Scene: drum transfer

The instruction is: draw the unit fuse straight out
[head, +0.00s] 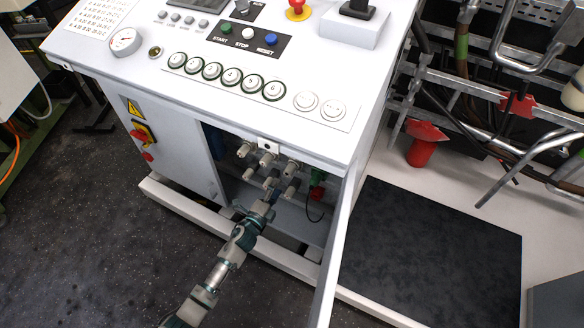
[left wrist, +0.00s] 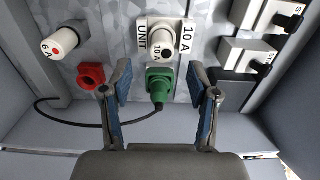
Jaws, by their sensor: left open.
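The unit fuse (left wrist: 163,38) is a pale round-capped fuse on a white plate marked UNIT and 10 A, at the top middle of the left wrist view. It sits in the panel. My left gripper (left wrist: 160,68) is open, its two blue-padded fingers apart and empty. In the picture the fingertips lie just below the fuse, to either side of a green plug (left wrist: 158,82); touching cannot be told. In the head view my left gripper (head: 262,207) reaches into the open cabinet below the console. Which fuse there is the unit one cannot be told. My right gripper is not in view.
A red socket (left wrist: 92,76) and a 6 A fuse (left wrist: 57,43) are left of the unit fuse. A black cable (left wrist: 72,123) loops from the green plug. Switch blocks (left wrist: 245,52) stand at right. The cabinet's open door (head: 338,245) bounds the right side in the head view.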

